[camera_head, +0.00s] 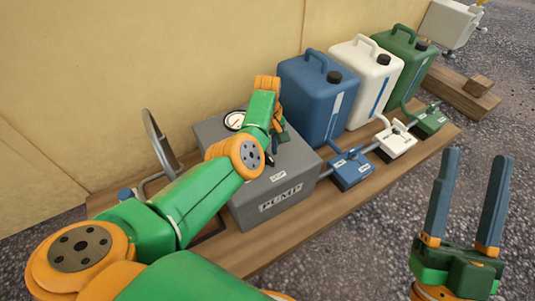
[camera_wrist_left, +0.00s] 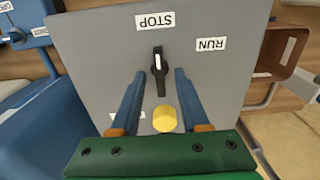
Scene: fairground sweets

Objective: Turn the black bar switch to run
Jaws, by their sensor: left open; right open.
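The grey pump box (camera_head: 282,200) stands on a wooden board. In the left wrist view its grey panel (camera_wrist_left: 95,45) carries the black bar switch (camera_wrist_left: 158,84), whose white mark points up toward the STOP label (camera_wrist_left: 155,21). The RUN label (camera_wrist_left: 212,44) is to the right of STOP. My left gripper (camera_wrist_left: 160,72) is open, one finger on each side of the switch, with visible gaps; contact cannot be told. My right gripper (camera_head: 476,157) is open and empty, away from the box.
A yellow knob (camera_wrist_left: 164,119) sits close to the switch, between my left fingers. A gauge (camera_head: 234,120) is on the box. Blue (camera_head: 312,95), white (camera_head: 362,85) and green (camera_head: 405,60) canisters stand beside the box, with valve blocks in front.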

